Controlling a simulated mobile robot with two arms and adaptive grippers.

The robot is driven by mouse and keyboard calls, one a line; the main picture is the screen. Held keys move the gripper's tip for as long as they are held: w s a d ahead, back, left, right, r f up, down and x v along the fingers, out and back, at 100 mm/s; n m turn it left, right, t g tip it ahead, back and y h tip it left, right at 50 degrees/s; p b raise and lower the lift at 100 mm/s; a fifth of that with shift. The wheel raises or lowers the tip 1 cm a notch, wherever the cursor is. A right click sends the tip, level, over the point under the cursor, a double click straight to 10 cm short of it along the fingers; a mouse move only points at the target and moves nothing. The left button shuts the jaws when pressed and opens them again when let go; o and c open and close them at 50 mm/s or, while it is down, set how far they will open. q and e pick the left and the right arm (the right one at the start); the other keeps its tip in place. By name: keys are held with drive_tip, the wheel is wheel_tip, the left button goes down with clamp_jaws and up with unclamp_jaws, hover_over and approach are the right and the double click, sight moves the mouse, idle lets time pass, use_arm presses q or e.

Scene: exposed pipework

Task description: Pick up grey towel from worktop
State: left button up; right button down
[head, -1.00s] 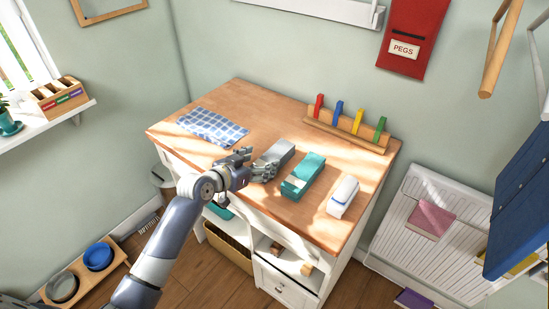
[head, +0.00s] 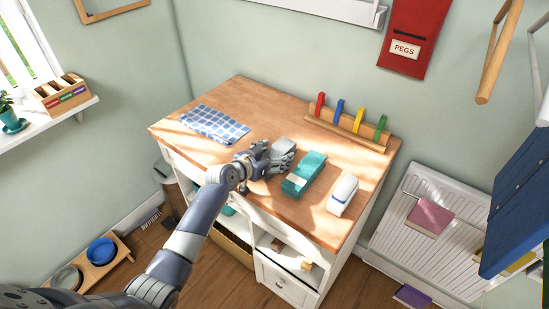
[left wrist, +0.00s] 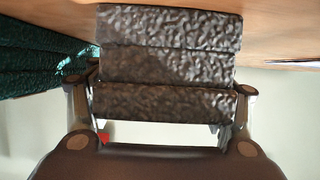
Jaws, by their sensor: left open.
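The grey towel (head: 285,145) lies folded on the wooden worktop (head: 262,100), left of the teal towel (head: 304,172). My left gripper (head: 268,156) is at its near left side and covers part of it in the head view. In the left wrist view the towel (left wrist: 168,55) fills the middle as stacked dark grey folds. The open fingers of my left gripper (left wrist: 158,105) stand on either side of its near end. I cannot tell whether they touch it. My right gripper is not in view.
A white towel with blue (head: 342,194) lies right of the teal one, which is close beside my left gripper in the wrist view. A blue checked cloth (head: 214,124) lies at the left. A rack of coloured pegs (head: 348,123) stands at the back.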

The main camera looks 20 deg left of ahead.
use_arm(q)
drive_tip(key=c, duration=1.2)
drive_tip(key=shift+r, duration=0.1)
